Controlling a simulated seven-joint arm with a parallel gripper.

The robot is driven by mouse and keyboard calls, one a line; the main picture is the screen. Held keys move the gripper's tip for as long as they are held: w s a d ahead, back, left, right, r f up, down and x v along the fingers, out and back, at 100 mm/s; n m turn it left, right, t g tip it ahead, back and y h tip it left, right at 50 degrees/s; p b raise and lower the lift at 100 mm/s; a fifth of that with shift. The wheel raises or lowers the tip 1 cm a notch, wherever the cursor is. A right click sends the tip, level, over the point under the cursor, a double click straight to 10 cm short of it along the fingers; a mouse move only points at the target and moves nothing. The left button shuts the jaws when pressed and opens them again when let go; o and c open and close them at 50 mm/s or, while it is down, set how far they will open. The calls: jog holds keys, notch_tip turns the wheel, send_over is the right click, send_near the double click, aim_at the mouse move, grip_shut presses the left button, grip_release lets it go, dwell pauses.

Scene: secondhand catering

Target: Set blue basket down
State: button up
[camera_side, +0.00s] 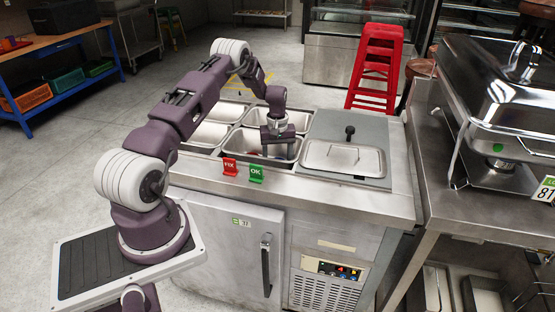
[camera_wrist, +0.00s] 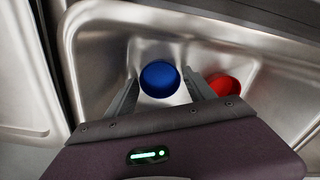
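My gripper (camera_side: 277,134) points down into a steel pan in the counter. In the wrist view its two fingers (camera_wrist: 160,80) stand apart, one on each side of a round blue thing (camera_wrist: 160,79), perhaps the blue basket. Slim gaps seem to show between it and the fingertips. It lies low in the steel pan (camera_wrist: 95,60), and whether it touches the pan floor cannot be told. In the side view the pan's rim and my gripper hide most of it. A round red thing (camera_wrist: 223,85) sits to its right in the same pan, partly behind my right finger.
Other steel pans (camera_side: 207,135) lie left of and behind this one. A steel lid with a black knob (camera_side: 343,158) lies to the right. A red FIX sign (camera_side: 230,166) and a green OK sign (camera_side: 256,174) stand at the front edge. The pan walls are close around my gripper.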

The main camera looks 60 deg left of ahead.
jog(key=shift+o, duration=0.2)
jog(key=shift+r, duration=0.15)
notch_tip(320, 180, up, 11)
jog(key=d+r+m+t, duration=0.1)
jog(key=d+r+m, duration=0.2)
jog(key=d+r, duration=0.9)
jog(key=s+d+r+m+t, duration=0.1)
jog(key=s+d+r+m, duration=0.15)
jog(key=d+r, duration=0.3)
jog(key=s+d+r+m+t, duration=0.1)
jog(key=s+d+r, duration=0.3)
jog(key=r, duration=0.2)
jog(key=s+d+m+t, duration=0.1)
jog(key=s+d+m, duration=0.2)
jog(key=s+d, duration=0.3)
jog(key=s+d+m+t, duration=0.1)
jog(key=s+d+m, duration=0.3)
jog(key=s, duration=1)
jog(key=shift+s+d+r+t, duration=0.15)
jog(key=shift+s+d+t, duration=0.15)
jog(key=shift+d, duration=0.95)
